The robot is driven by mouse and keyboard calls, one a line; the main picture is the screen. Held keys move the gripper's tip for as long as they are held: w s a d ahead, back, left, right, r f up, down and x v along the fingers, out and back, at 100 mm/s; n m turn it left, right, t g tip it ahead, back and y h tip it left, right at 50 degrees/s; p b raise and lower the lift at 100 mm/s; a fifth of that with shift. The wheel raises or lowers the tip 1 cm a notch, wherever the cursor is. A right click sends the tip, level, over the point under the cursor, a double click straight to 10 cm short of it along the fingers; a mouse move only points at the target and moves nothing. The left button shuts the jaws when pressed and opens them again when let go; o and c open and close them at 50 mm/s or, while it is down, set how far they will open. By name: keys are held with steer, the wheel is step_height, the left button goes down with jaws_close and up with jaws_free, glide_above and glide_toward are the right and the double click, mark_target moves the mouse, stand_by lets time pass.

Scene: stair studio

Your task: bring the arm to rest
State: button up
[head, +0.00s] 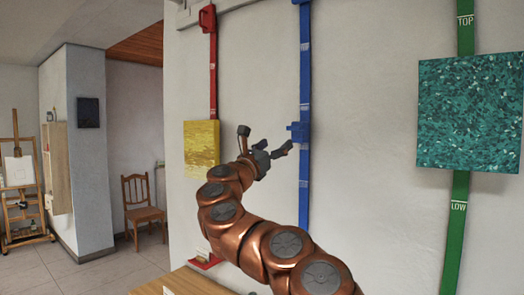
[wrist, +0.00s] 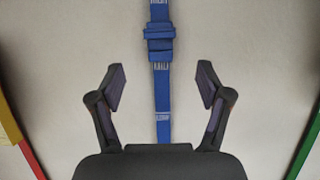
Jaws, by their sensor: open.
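My gripper (head: 264,142) is open and empty, held up in front of the white wall. In the head view it shows between the yellow panel and the blue strip (head: 304,80). My copper-coloured arm reaches up to it from the lower right. In the wrist view both fingers of my gripper (wrist: 161,88) are spread apart, with the blue strip (wrist: 162,97) running upright between them. A blue slider block (wrist: 159,42) sits on that strip beyond the fingertips; it also shows in the head view (head: 297,132). No contact with the wall is visible.
A yellow panel (head: 201,146) hangs on the red strip (head: 213,75), left of my gripper. A teal panel (head: 470,112) hangs on the green strip (head: 457,215) at right. A wooden surface (head: 180,284) lies low in front. A chair (head: 143,207) and easel (head: 20,180) stand farther left.

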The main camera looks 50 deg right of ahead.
stand_by(0.5)
